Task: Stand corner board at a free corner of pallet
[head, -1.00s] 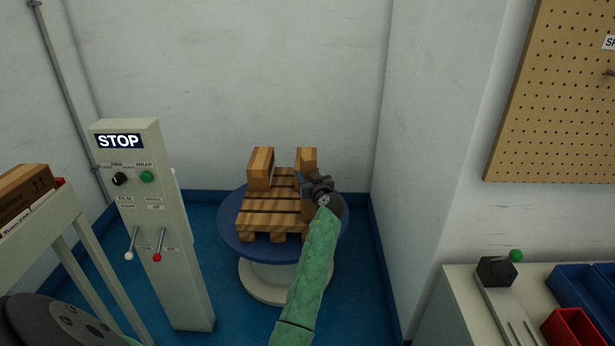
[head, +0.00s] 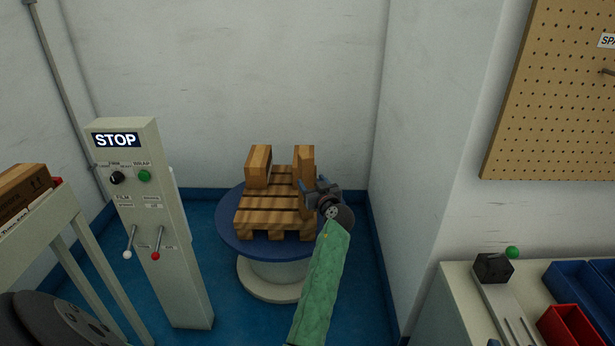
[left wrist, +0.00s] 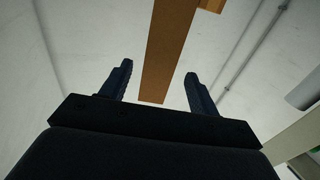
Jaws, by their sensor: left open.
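The wooden pallet (head: 262,218) lies on a round blue turntable (head: 232,237). A narrow upright brown piece, which looks like the corner board (head: 304,163), stands at the pallet's right side; its foot is hidden behind my gripper. In the left wrist view, a long brown board (left wrist: 168,50) shows between the two spread fingers (left wrist: 158,84), with a gap on each side. My right gripper is not in view.
A wooden block (head: 259,166) stands at the pallet's back left. A grey control post (head: 165,240) with a STOP sign and levers stands left of the turntable. A white wall corner (head: 425,150) is close on the right. The pallet's front is clear.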

